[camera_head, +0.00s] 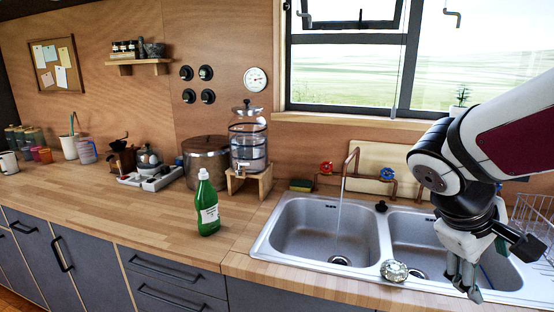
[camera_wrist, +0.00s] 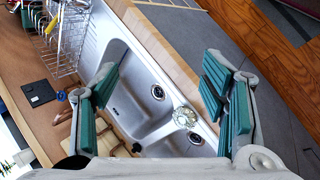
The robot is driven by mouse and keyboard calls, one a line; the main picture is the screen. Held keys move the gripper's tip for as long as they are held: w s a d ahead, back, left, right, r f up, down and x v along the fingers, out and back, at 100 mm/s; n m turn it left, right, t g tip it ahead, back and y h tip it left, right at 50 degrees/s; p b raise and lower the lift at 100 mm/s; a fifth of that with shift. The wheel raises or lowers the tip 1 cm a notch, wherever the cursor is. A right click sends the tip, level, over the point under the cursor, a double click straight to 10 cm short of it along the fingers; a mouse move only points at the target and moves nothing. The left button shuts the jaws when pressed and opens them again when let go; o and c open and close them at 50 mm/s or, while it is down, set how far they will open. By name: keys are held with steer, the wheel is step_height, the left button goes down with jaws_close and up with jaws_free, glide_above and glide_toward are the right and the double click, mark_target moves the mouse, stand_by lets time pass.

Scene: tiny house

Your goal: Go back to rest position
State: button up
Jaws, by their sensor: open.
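My gripper (camera_head: 466,272) hangs from my arm at the right of the head view, above the right basin of the sink. In the wrist view my gripper (camera_wrist: 160,98) shows two green-padded fingers spread wide apart with nothing between them. The double sink (camera_head: 258,246) lies below; it also shows in the wrist view (camera_wrist: 95,50). A round, shiny glass-like object (camera_head: 394,270) sits on the sink's front rim near the divider; it shows between the fingers, farther down, in the wrist view (camera_wrist: 185,117).
Water runs from the copper tap (camera_head: 352,158) into the left basin. A green bottle (camera_head: 207,205) stands on the wooden counter (camera_head: 120,215) left of the sink. A glass dispenser (camera_head: 248,140) and a pot (camera_head: 205,160) stand behind it. A wire dish rack (camera_head: 535,215) is at the right.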

steer(key=s+a+r+m+t+y, duration=0.1)
steer(key=s+a+m+t+y, duration=0.2)
steer(key=s+a+y, duration=0.3)
steer(key=s+a+m, duration=0.1)
steer(key=s+a, duration=0.4)
steer(key=a, duration=0.3)
steer(key=shift+r+y, duration=0.15)
steer(key=shift+y, duration=0.25)
stand_by(0.5)
